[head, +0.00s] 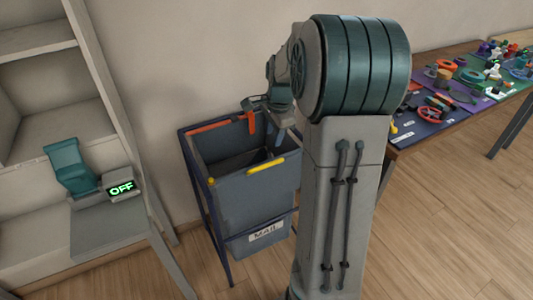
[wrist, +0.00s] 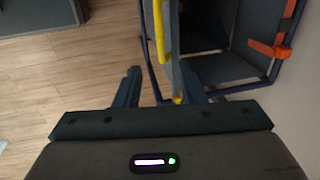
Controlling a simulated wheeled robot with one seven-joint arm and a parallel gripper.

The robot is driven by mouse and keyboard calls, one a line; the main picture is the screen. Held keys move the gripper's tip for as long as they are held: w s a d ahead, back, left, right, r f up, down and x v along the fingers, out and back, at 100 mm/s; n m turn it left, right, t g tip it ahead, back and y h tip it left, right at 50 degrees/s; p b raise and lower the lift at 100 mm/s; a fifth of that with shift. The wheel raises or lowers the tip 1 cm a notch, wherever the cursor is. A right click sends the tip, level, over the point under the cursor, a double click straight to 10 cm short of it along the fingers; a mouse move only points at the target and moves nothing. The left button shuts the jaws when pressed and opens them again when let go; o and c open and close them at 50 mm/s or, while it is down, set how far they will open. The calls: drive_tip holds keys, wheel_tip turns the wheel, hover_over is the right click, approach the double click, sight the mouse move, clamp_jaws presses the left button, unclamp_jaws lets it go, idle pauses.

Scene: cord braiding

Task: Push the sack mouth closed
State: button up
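The grey-blue sack (head: 258,196) hangs in a dark blue frame and has a "MAIL" label low on its front. Its mouth is open, with a dark hollow between the yellow strip (head: 265,165) on the front rim and the orange strip (head: 208,125) at the back. My gripper (head: 282,133) is at the back right of the mouth, partly hidden by my arm. In the wrist view my gripper (wrist: 159,88) has its fingers spread apart. A grey-blue edge of the sack (wrist: 175,72) shows between them; I cannot tell whether they touch it.
The blue frame (head: 208,222) stands against the wall. A shelf unit (head: 95,235) at the left bears a teal device and a box reading "OFF" (head: 122,188). A table (head: 440,130) at the right holds many small coloured parts. Wooden floor (head: 440,235) is clear in front.

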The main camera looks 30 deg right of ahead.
sight(269, 164)
drive_tip(key=w+f, duration=0.1)
drive_tip(key=f, duration=0.8)
drive_tip(key=w+f, duration=0.1)
drive_tip(key=f, duration=0.3)
drive_tip(key=shift+w+a+f+b, duration=0.1)
drive_tip(key=shift+w+f+b, duration=0.1)
drive_tip(key=shift+w+b, duration=0.1)
